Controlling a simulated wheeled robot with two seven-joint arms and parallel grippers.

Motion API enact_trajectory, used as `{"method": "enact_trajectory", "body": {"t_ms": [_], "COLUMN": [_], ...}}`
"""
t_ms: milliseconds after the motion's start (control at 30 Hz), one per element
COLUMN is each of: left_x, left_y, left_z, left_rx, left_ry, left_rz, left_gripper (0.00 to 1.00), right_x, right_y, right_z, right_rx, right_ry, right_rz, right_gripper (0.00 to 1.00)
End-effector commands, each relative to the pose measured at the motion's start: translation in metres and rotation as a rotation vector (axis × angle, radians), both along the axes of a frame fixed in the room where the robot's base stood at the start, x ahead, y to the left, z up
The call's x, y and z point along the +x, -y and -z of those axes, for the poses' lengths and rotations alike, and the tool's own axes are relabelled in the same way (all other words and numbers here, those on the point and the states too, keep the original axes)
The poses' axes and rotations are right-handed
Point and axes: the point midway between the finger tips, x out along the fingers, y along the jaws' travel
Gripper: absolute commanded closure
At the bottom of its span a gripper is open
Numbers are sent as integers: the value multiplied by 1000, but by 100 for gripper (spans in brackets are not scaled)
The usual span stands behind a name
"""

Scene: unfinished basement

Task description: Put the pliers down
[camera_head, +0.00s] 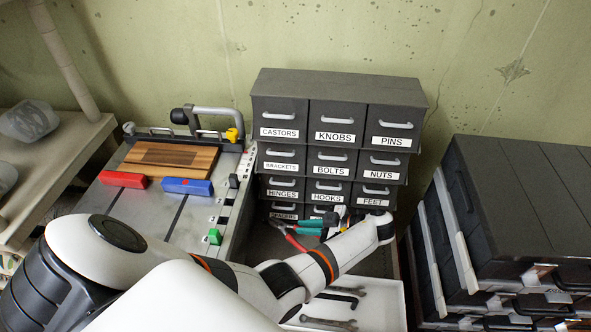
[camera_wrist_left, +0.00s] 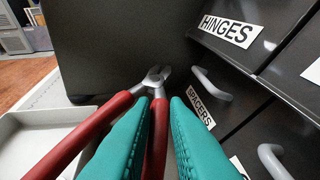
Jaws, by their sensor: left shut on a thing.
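The pliers have red handles and grey metal jaws. In the left wrist view the pliers (camera_wrist_left: 73,140) point away from me, with one handle between the teal fingers and the other out to the left. My left gripper (camera_wrist_left: 159,105) is shut on that handle. In the head view the left gripper (camera_head: 303,226) is in front of the lowest drawers, and a red handle of the pliers (camera_head: 292,240) sticks out to its left. My arm hides part of this area. I cannot tell whether the pliers touch the surface below. My right gripper is not in view.
A dark drawer cabinet (camera_head: 333,109) with labelled drawers stands behind the gripper. A white tray (camera_head: 391,297) with wrenches (camera_head: 330,322) lies in front. A bench device (camera_head: 195,208) with red and blue blocks is at left. Black cases (camera_head: 520,200) stand at right.

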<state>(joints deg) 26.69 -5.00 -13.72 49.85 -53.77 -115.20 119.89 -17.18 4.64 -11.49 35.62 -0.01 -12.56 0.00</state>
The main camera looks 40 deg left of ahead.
Motion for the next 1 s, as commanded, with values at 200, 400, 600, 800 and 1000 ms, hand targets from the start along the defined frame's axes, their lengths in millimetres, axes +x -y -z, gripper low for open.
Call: {"method": "enact_trajectory", "body": {"t_ms": [200,400,600,800,1000], "left_x": [0,1,1,1,0], "left_y": [-1,-1,-1,-1,-1], "left_z": [46,59,88,88,92], "left_rx": [1,0,1,1,1], "left_ry": [0,1,0,2,0], "left_rz": [0,1,0,0,0], "left_gripper": [100,100,100,100,100], "right_x": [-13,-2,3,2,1], "right_y": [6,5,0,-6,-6], "right_z": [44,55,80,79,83], "right_rx": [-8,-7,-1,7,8], "right_ry": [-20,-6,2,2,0], "right_rz": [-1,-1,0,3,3], "right_gripper": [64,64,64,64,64]}}
